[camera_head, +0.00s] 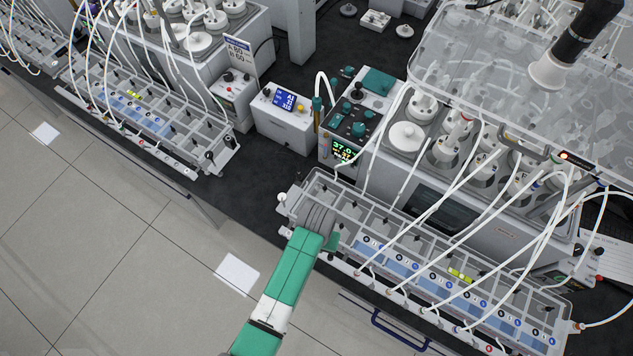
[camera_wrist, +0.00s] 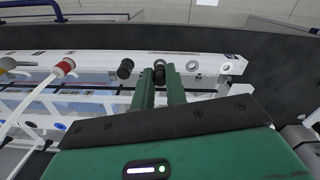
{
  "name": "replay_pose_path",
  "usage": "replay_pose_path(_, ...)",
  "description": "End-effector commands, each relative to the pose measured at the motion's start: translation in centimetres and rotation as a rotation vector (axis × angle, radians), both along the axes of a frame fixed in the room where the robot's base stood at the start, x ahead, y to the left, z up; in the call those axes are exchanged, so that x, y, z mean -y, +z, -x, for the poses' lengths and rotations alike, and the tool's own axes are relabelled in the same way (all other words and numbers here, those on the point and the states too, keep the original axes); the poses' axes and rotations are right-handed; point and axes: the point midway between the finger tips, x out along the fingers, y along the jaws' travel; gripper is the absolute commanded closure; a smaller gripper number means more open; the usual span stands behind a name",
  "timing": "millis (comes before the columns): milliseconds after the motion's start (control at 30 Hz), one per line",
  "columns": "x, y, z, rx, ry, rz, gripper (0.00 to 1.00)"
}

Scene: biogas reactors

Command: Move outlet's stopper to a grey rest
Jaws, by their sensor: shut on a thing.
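In the wrist view, my gripper (camera_wrist: 159,72) has its two green fingers closed around a small black stopper (camera_wrist: 158,74) at the pale rail (camera_wrist: 100,57). A second black stopper (camera_wrist: 125,69) is just left of the fingers. Right of them, a round grey ring-like spot (camera_wrist: 192,67) and another (camera_wrist: 225,68) show on the rail, both uncovered. I cannot tell whether the held stopper is seated or lifted clear. In the head view, my gripper (camera_head: 332,241) is at the left end of the front clear rack (camera_head: 317,181); the held stopper is hidden there.
A red-collared port (camera_wrist: 64,67) with a white tube is left of the stoppers. In the head view, white tubes (camera_head: 455,215) arch over the rack from the reactor block. A white control box (camera_head: 285,122) stands behind.

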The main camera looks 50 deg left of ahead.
Motion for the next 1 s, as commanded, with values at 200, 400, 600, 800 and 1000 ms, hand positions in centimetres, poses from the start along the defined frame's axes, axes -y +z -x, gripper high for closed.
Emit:
replay_pose_path(200,0.0,-0.3,0.0,0.0,0.0,0.0,1.0)
replay_pose_path(400,0.0,-0.5,0.0,0.0,0.0,0.0,1.0)
replay_pose_path(600,0.0,-0.8,0.0,-0.001,0.0,0.001,1.0)
replay_pose_path(800,0.0,-1.0,0.0,-0.001,0.0,0.001,1.0)
replay_pose_path(1000,0.0,-1.3,0.0,-0.001,0.0,0.001,1.0)
